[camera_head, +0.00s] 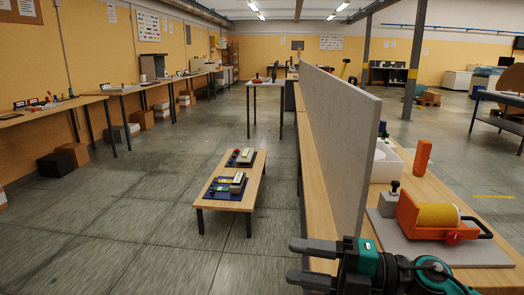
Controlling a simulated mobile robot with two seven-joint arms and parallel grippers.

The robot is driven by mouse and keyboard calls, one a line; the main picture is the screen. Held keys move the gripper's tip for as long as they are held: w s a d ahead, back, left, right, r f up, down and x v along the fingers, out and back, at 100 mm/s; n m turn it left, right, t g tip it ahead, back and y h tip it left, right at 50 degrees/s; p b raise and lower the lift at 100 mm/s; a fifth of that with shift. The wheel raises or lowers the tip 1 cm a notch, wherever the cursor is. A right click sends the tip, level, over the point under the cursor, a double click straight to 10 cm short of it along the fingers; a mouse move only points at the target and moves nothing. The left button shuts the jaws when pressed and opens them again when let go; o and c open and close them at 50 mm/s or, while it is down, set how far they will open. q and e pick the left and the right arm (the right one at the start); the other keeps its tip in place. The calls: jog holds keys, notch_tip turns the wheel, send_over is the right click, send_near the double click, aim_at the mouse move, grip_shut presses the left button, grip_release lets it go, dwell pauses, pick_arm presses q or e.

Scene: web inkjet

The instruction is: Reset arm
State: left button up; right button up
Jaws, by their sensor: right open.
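My right gripper (300,262) comes in at the bottom of the head view, with two dark grey fingers pointing left. The fingers are apart, one above the other in the picture, and nothing shows between them. Its teal and black wrist (365,265) lies in front of the near end of the wooden workbench (440,195), hiding part of its edge. My left gripper is not in view.
A tall grey partition (335,140) runs along the workbench. Right of it, an orange device with a yellow roller (438,215) sits on a grey board, with an orange block (423,157) behind. A low wooden table (257,178) stands left. Floor (110,220) there is open.

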jog(key=s+d+f+m+t+h+p, duration=0.1)
jog(key=d+f+m+t+h, duration=0.35)
jog(key=m, duration=0.65)
jog(key=d+f+m+t+h+p, duration=0.1)
jog(key=d+f+m+t+h, duration=0.1)
jog(key=f+m+t+h, duration=0.7)
jog(key=s+d+f+m+g+h, duration=0.2)
jog(key=s+d+f+m+g, duration=0.2)
jog(key=s+f+m+g, duration=0.3)
jog(key=s+f+m, duration=0.2)
jog(key=s+f, duration=0.3)
jog(key=f, duration=0.1)
jog(key=shift+s, duration=0.4)
jog(key=shift+f, duration=0.1)
jog(key=shift+c, duration=1.1)
jog(key=shift+d, duration=0.1)
